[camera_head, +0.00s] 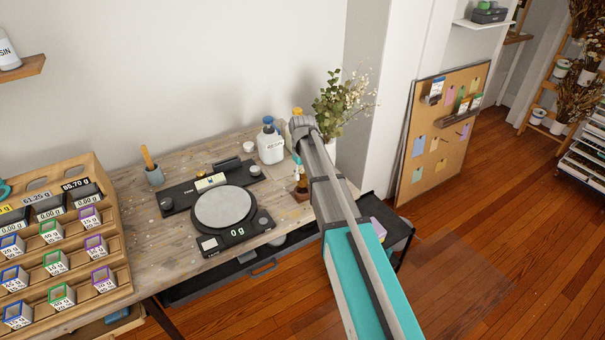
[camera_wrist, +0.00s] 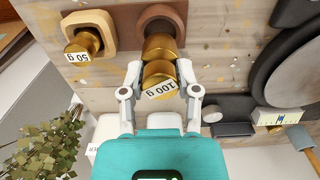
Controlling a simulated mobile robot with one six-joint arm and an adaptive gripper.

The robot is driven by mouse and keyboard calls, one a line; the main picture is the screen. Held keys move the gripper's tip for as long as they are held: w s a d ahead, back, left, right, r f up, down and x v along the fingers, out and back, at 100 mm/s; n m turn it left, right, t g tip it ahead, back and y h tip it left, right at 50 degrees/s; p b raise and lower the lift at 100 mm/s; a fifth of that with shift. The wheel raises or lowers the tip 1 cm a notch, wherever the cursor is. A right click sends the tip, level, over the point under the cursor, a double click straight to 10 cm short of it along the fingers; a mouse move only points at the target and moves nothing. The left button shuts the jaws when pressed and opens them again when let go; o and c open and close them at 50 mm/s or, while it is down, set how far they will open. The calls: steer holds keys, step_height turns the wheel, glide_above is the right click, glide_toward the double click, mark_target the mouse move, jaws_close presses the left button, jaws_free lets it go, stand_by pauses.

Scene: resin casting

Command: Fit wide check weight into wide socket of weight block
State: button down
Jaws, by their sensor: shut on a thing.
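The wide check weight, a brass cylinder labelled 100 g, shows in the wrist view (camera_wrist: 160,68) between the fingertips of my gripper (camera_wrist: 161,78), which is shut on it. The brown weight block (camera_wrist: 124,20) has a round dark-rimmed wide socket (camera_wrist: 160,12). The lower end of the weight overlaps the socket's near edge in the picture; I cannot tell whether it is inside it. In the head view the block (camera_head: 298,197) is a small brown shape at the table's right end, partly hidden by my arm.
A brass 50 g weight (camera_wrist: 84,42) stands in a pale wooden surround (camera_wrist: 98,18) beside the socket. The black scale (camera_head: 206,246), reading 0 g, lies left of the block. A white bottle (camera_head: 270,149) and a plant (camera_head: 335,100) stand behind. The tiered rack (camera_head: 112,250) is at far left.

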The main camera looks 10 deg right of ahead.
mark_target(303, 182)
steer(key=shift+f+b, duration=0.75)
steer(key=shift+f, duration=0.35)
steer(key=shift+f+b, duration=1.15)
steer(key=shift+b, duration=0.05)
stand_by(1.0)
steer(key=shift+c, duration=1.3)
jaws_free()
steer(key=shift+r, duration=0.15)
